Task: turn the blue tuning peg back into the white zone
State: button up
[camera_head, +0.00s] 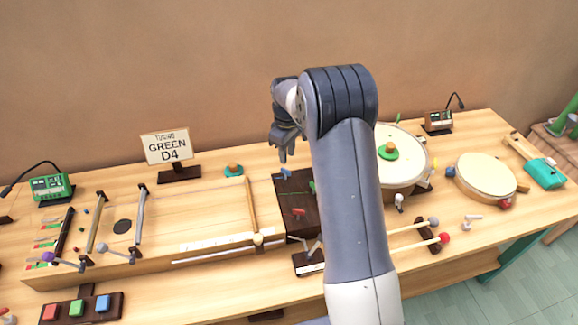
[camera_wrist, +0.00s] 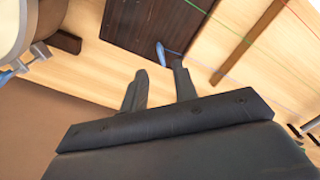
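The blue tuning peg (camera_head: 286,172) sits at the back edge of a dark wooden block (camera_head: 283,190). A red peg (camera_head: 299,212) and a green peg (camera_head: 312,186) are on the same block. My gripper (camera_head: 285,157) is just above and behind the blue peg. In the wrist view the blue peg (camera_wrist: 161,52) shows just beyond and between the two fingertips of my gripper (camera_wrist: 160,68). The fingers are apart with nothing held. Whether they touch the peg I cannot tell. The white zone cannot be made out in either view.
A long string box (camera_head: 205,215) with a wooden bar lies left of the block. A drum (camera_head: 405,175) stands to the right, partly behind my arm. A "GREEN D4" sign (camera_head: 167,148) stands at the back. Mallets (camera_head: 415,243) lie front right.

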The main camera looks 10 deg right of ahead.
aim_at(287, 170)
notch_tip(287, 170, down, 7)
jog(key=shift+r+p, duration=0.1)
jog(key=shift+p, duration=0.4)
grip_shut()
